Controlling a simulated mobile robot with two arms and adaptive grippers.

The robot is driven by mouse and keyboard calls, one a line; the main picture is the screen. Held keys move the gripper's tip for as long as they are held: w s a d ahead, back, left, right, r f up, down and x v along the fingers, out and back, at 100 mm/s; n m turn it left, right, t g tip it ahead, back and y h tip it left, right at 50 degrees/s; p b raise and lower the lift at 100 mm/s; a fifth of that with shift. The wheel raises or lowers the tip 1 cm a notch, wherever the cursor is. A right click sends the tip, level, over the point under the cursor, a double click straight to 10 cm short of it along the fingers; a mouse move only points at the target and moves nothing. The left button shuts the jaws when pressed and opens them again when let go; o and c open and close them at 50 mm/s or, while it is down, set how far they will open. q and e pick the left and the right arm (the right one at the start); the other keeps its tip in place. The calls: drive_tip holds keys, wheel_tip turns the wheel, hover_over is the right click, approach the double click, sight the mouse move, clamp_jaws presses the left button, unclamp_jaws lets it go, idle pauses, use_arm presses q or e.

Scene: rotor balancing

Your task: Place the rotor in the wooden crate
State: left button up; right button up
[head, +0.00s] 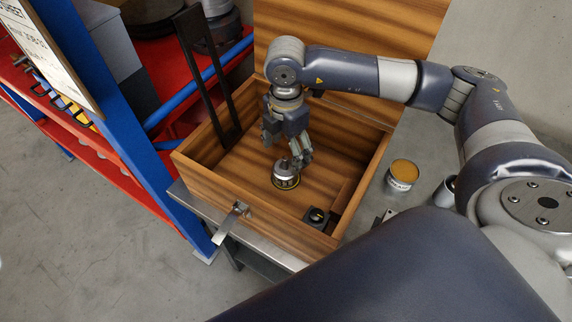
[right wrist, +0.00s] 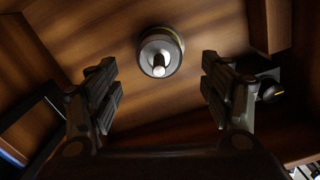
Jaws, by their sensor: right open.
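The rotor (head: 286,176), a small round metal part with a shaft and a yellowish rim, sits on the floor of the open wooden crate (head: 200,167). It also shows in the right wrist view (right wrist: 160,58), at the top middle, with its shaft pointing towards the camera. My right gripper (head: 289,150) is inside the crate, just above the rotor. Its fingers are open and spread apart, with nothing between them in the right wrist view. My left gripper is not in view.
The crate's lid (head: 350,25) stands open behind. A yellow-topped tin (head: 403,173) stands right of the crate. A red and blue rack (head: 105,150) is close on the left.

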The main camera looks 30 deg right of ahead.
drive_tip(key=shift+r+b, duration=0.3)
drive_tip(key=shift+r, duration=1.65)
